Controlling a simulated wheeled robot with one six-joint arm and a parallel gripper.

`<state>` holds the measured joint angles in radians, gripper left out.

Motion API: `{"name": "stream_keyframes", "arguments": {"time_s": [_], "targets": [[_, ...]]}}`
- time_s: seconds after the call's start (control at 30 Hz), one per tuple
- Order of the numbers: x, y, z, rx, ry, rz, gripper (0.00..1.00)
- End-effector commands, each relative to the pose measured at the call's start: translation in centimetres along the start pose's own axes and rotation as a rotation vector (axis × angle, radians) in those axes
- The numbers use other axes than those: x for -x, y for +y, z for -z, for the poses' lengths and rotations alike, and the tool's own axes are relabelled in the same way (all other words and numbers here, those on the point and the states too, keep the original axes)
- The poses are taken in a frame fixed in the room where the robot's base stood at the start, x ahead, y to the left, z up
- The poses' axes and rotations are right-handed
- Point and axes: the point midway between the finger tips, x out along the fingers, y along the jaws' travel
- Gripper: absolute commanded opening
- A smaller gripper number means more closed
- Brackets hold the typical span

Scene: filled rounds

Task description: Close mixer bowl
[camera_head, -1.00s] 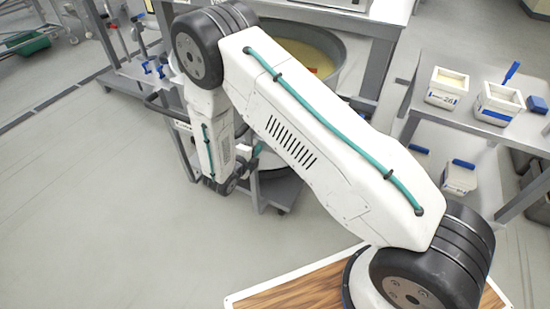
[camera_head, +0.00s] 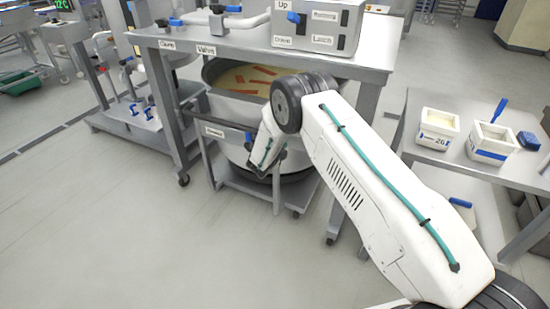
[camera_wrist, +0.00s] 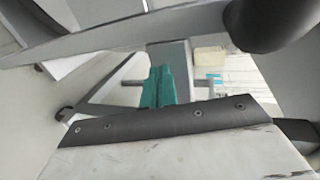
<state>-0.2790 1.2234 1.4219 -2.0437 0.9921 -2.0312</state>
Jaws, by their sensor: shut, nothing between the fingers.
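The mixer bowl (camera_head: 232,148) is a large round grey vessel on a low wheeled frame, under the grey machine top in the head view. It holds a yellowish mix with orange-red strips. A curved bar handle and a labelled plate are at its front. My arm crosses its right front and hides part of it. My gripper (camera_wrist: 160,88) shows teal fingers close together in the wrist view, shut and empty, near grey bars. In the head view its end is largely hidden by my arm, in front of the bowl; I cannot tell whether it touches.
A control box (camera_head: 318,26) marked Up, Down and Latch stands on the machine top (camera_head: 240,42). A side table (camera_head: 475,165) with white tubs is at right. A grey stand (camera_head: 130,118) with blue-handled parts is at left. The floor at front left is clear.

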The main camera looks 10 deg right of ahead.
Motion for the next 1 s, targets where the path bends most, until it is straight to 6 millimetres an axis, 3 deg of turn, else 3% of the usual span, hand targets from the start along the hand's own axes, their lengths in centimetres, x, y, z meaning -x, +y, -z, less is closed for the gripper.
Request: {"name": "stream_keyframes", "arguments": {"time_s": [0.13, 0.4, 0.83, 1.0], "targets": [[-2.0, -0.6, 0.4, -0.001, 0.002, 0.0, 0.0], [-3.1, -1.0, 0.3, -0.001, -0.002, 0.0, 0.0], [-3.3, -1.3, 0.4, -0.003, -0.003, 0.003, 0.0], [-1.9, -0.9, 0.1, -0.001, -0.004, 0.001, 0.0]]}}
